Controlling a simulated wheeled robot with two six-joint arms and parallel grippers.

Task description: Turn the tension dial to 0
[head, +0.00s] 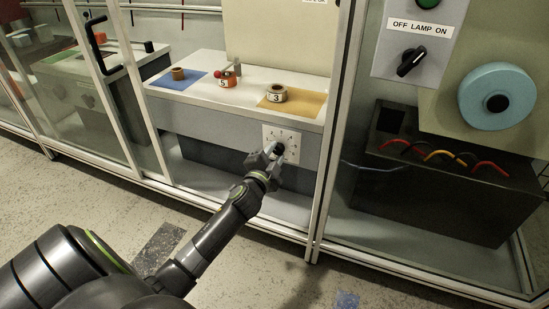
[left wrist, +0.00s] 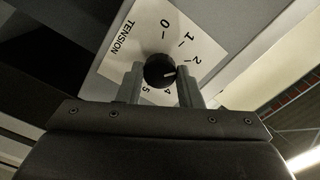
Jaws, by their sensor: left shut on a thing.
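The tension dial is a black round knob (left wrist: 159,70) on a white plate (left wrist: 150,30) marked TENSION, with numbers around it. In the head view the plate (head: 290,136) sits on the grey front of the bench. My left gripper (head: 272,155) is at the knob, and in the left wrist view its fingers (left wrist: 161,84) stand on both sides of it, shut on it. The knob's white pointer line points right, just below the 2, toward the right finger. The 0, 1, 2, 4 and 5 show; the 3 is hidden, apparently behind that finger. My right gripper is out of view.
Framed glass panels (head: 340,130) stand on both sides of the bench opening. Rolls (head: 277,93) and a red-handled part lie on the bench top (head: 205,95) above the dial. A lamp switch (head: 411,62) and blue disc (head: 498,95) are at the right.

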